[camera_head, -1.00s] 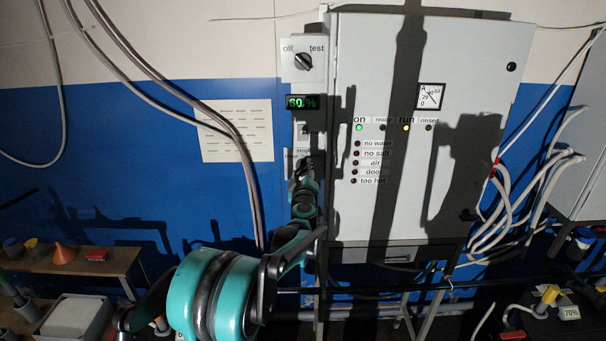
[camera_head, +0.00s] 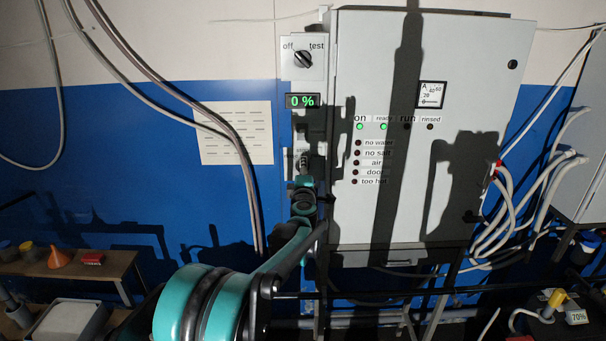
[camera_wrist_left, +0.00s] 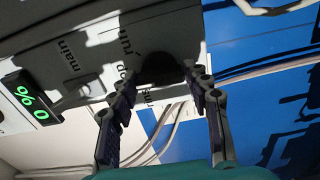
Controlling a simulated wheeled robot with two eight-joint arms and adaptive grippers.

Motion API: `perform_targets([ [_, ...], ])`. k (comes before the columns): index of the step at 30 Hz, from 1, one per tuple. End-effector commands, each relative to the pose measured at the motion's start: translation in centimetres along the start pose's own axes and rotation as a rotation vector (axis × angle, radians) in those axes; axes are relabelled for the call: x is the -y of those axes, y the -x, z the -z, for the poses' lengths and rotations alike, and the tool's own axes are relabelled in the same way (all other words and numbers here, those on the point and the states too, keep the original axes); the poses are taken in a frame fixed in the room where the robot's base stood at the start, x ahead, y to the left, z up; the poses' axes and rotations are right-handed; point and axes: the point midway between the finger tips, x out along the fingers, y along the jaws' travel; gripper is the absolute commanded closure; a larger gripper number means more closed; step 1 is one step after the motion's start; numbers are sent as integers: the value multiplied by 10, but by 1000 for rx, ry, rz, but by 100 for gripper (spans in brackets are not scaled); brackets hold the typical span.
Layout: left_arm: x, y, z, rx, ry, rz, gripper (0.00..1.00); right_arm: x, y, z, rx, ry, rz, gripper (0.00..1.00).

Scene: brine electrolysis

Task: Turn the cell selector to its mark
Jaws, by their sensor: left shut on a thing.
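My left gripper (camera_head: 303,166) reaches up to the narrow switch panel below the green display. In the left wrist view my left gripper (camera_wrist_left: 161,82) has its fingers on either side of a dark round knob (camera_wrist_left: 157,66), shut on it. The lettering around this knob includes "run", and the rest is partly covered; it appears to be the cell selector. Its pointer and mark cannot be made out. The display (camera_head: 303,101) reads 0 %. My right gripper is not in view.
An off/test switch (camera_head: 303,60) sits above the display. The grey cabinet (camera_head: 470,150) beside it has its "on" and "ready" lamps lit green. Hoses (camera_head: 505,200) hang at its right. A low bench with an orange funnel (camera_head: 60,257) stands at lower left.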

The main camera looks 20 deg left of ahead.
Motion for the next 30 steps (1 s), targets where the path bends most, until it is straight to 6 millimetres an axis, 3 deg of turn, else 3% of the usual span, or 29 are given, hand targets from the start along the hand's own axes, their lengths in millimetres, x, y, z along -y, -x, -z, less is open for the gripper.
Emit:
perform_targets([
  [18, 1, 0, 0, -1, 43, 0, 81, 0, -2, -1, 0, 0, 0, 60],
  [19, 1, 0, 0, -1, 43, 0, 44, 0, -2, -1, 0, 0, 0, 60],
  [21, 1, 0, 0, -1, 42, 0, 31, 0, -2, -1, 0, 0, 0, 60],
  [30, 0, 1, 0, 0, 41, 0, 31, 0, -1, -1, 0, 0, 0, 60],
])
